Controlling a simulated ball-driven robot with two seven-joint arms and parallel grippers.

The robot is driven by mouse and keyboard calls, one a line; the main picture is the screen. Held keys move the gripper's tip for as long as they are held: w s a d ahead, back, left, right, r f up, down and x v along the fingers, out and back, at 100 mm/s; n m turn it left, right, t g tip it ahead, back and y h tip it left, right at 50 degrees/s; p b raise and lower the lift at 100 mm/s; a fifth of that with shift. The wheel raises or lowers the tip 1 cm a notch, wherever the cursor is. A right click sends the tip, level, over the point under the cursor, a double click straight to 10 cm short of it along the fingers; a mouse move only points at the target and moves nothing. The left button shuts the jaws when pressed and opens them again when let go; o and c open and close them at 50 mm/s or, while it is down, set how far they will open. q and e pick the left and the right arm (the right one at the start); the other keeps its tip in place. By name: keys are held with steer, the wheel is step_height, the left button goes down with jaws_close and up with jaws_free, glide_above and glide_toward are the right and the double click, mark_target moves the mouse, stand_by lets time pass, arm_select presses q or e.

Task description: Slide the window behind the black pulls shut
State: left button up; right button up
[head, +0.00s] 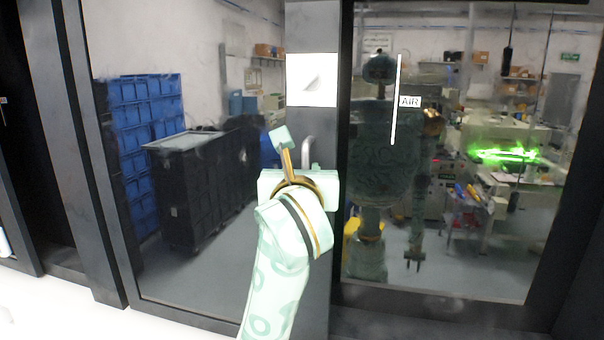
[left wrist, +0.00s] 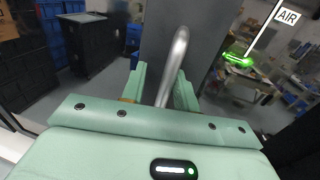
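The window is a dark-framed glass front with a left pane (head: 190,250) and a right pane (head: 480,265), and a grey upright (head: 312,25) between them. A curved silver-grey pull (head: 306,152) stands out from this upright; I see no clearly black pull. My left gripper (head: 294,168) is at the pull. In the left wrist view, the pull (left wrist: 174,62) runs between the two pale green fingers of the gripper (left wrist: 160,88), with gaps visible beside it, so the fingers look open around it. Contact is unclear. My right gripper is out of view.
A white square sign (head: 312,80) is on the upright above the pull. An AIR label (head: 410,101) shows at the right pane. Through the glass are blue crates (head: 135,115), a black cabinet (head: 200,190) and a workbench (head: 520,185). My reflection shows in the right pane.

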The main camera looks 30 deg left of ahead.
arm_select(q)
steer(key=shift+s+d, duration=0.15)
steer(key=shift+d, duration=0.05)
steer(key=b+v, duration=1)
steer(key=v, duration=0.5)
steer(key=shift+s, duration=0.4)
steer(key=shift+s+d, duration=0.1)
steer(key=shift+d, duration=0.05)
steer(key=shift+f, duration=0.1)
